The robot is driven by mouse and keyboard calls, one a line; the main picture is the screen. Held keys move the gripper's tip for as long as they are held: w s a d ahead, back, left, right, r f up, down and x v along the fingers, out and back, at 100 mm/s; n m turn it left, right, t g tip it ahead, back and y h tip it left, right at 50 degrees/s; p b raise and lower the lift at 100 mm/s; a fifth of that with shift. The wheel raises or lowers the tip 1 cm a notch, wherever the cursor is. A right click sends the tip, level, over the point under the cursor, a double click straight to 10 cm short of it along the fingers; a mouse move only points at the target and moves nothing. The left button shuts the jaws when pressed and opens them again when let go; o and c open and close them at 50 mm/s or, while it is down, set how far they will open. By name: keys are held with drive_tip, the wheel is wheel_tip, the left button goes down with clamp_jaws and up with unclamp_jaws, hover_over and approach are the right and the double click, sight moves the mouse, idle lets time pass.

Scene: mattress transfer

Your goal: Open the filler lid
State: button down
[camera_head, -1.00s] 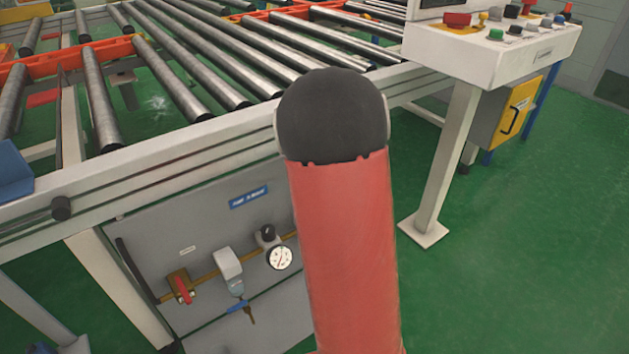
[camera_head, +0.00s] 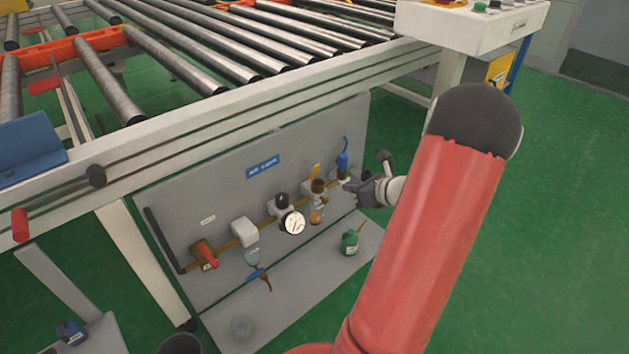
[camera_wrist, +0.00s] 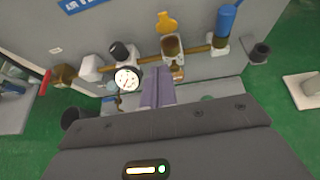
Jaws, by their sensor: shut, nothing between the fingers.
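A yellow flap, seemingly the filler lid (camera_head: 314,170), stands up behind the brass-topped lubricator (camera_head: 318,187) on the air-line panel. In the wrist view the yellow lid (camera_wrist: 167,22) points upward and the lubricator's square top (camera_wrist: 172,45) shows below it, with a dark inside. My gripper (camera_head: 355,187) is to the right of the lubricator in the head view, in front of the panel. In the wrist view my gripper's fingers (camera_wrist: 157,88) are together and empty, lower than the lid and apart from it. I cannot tell the exact gap in depth.
A white-dialled gauge (camera_head: 293,222), a filter (camera_head: 245,232) and a red-handled valve (camera_head: 207,253) line the brass pipe to the left. A green bottle (camera_head: 349,242) stands on the lower shelf. The roller conveyor frame (camera_head: 250,105) overhangs the panel.

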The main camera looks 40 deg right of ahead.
drive_tip(key=s+t, duration=0.1)
approach(316, 169)
wheel_tip(316, 169, down, 4)
drive_tip(key=w, duration=0.4)
drive_tip(key=w+a+r, duration=0.1)
drive_tip(key=shift+h+p, duration=0.35)
drive_tip(key=shift+h, duration=0.05)
drive_tip(key=shift+w+r, duration=0.1)
drive_tip(key=shift+w, duration=0.15)
drive_tip(key=shift+w+r, duration=0.1)
drive_tip(key=shift+w+r+b, duration=0.45)
drive_tip(key=shift+w+r, duration=0.15)
drive_tip(key=shift+w, duration=0.25)
